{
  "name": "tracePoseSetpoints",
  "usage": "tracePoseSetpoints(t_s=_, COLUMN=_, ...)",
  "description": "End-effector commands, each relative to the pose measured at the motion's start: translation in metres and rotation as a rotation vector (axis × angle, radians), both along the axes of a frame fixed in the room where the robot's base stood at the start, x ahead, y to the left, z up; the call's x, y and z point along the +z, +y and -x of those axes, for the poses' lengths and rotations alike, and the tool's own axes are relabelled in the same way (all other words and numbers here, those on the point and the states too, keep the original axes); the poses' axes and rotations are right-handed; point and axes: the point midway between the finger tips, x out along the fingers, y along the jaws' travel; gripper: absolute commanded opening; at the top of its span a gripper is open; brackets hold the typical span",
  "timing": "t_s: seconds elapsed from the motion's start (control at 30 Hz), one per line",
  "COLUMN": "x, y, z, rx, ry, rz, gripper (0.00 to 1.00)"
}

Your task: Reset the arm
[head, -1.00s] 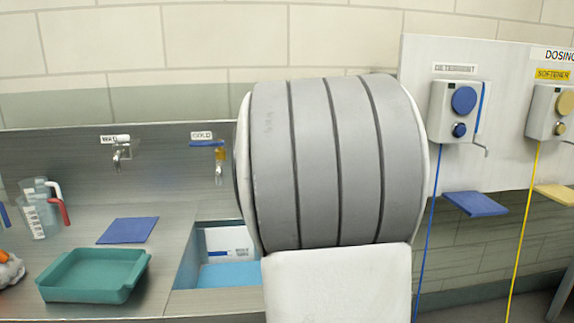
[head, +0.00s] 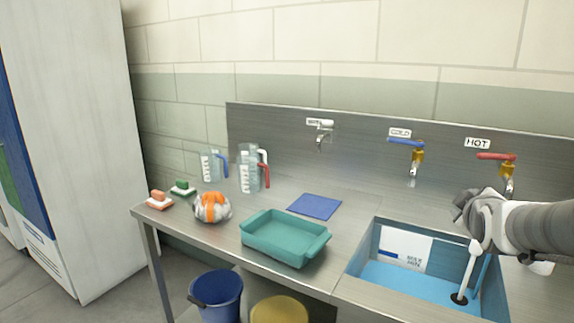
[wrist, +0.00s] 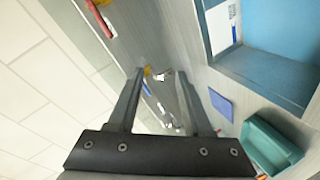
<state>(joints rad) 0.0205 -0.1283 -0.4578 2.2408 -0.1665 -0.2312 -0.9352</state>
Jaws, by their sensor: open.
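My gripper shows in the wrist view (wrist: 162,75), its two dark fingers spread apart with nothing between them. In the head view my arm comes in from the right edge, and its grey end is over the right part of the sink (head: 366,250), in front of the wall below the hot tap. The fingertips cannot be made out clearly there. The wrist view looks along the steel counter, with the taps beyond the fingers and the sink at upper right.
A teal tray (head: 284,238), a blue mat (head: 315,206), measuring jugs (head: 249,170), an orange-white bundle (head: 212,207) and two brushes lie on the counter. Cold (head: 413,160) and hot (head: 508,172) taps stick out above the sink. Blue (head: 218,295) and yellow (head: 279,309) buckets stand below. A tall white cabinet stands left.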

Motion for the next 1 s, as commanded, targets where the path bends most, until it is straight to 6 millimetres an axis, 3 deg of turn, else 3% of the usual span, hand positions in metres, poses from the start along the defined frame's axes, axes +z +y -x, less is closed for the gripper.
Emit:
tracePoseSetpoints(t_s=0.1, x=-0.008, y=0.043, z=0.021, rx=0.003, ry=0.038, rz=-0.205, gripper=0.5)
tracePoseSetpoints(t_s=0.37, x=-0.033, y=0.135, z=0.086, rx=-0.043, ry=0.193, rz=-0.583, gripper=0.5)
tracePoseSetpoints(t_s=0.6, x=-0.059, y=0.205, z=0.17, rx=-0.165, ry=0.378, rz=-0.817, gripper=0.5)
tracePoseSetpoints(t_s=0.77, x=-0.079, y=0.237, z=0.236, rx=-0.301, ry=0.501, rz=-0.909, gripper=0.5)
tracePoseSetpoints(t_s=0.8, x=-0.056, y=0.235, z=0.232, rx=-0.302, ry=0.5, rz=-0.911, gripper=0.5)
tracePoseSetpoints(t_s=1.0, x=-0.012, y=0.234, z=0.23, rx=-0.3, ry=0.499, rz=-0.911, gripper=0.5)
